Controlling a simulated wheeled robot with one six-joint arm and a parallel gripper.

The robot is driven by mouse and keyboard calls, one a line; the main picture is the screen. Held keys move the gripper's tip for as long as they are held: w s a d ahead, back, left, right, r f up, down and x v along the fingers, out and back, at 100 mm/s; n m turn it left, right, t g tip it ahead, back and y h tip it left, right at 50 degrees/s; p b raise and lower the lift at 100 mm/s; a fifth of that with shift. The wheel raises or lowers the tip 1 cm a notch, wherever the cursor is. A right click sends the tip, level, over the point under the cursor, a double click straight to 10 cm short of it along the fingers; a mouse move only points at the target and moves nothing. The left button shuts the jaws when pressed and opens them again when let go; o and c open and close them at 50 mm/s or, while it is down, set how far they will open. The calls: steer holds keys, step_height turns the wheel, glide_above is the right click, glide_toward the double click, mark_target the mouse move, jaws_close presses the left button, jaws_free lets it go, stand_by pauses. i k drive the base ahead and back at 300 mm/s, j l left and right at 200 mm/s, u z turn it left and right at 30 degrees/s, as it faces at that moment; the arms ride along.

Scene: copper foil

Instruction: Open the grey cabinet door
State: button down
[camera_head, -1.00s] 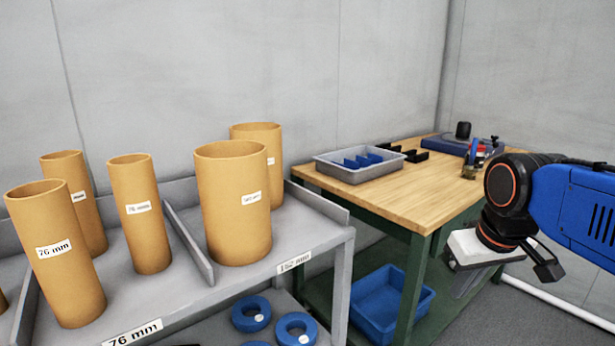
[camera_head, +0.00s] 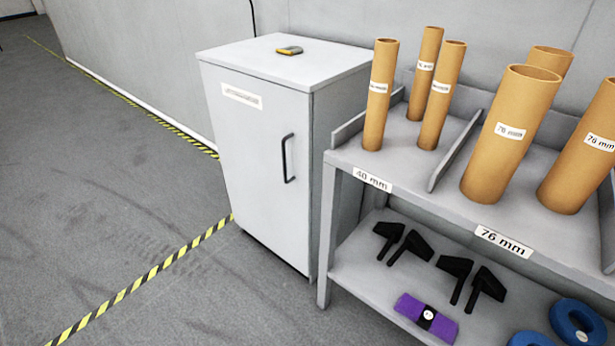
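The grey cabinet (camera_head: 330,63) stands left of the shelf rack, against the wall. Its door (camera_head: 245,170) faces me and is shut. A dark vertical bar handle (camera_head: 288,158) sits near the door's right edge. A white label (camera_head: 242,96), too small to read, is at the top left of the door. My gripper is not in view now.
A grey rack (camera_head: 400,175) with brown tubes (camera_head: 512,130) stands close to the cabinet's right side. Its lower shelf holds black tools (camera_head: 405,243), a purple item (camera_head: 426,318) and blue rings (camera_head: 578,322). A yellow-black floor line (camera_head: 150,275) runs to the cabinet. The floor at left is clear.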

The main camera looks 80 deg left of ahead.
mark_target(263, 128)
steer(key=u, duration=2.85)
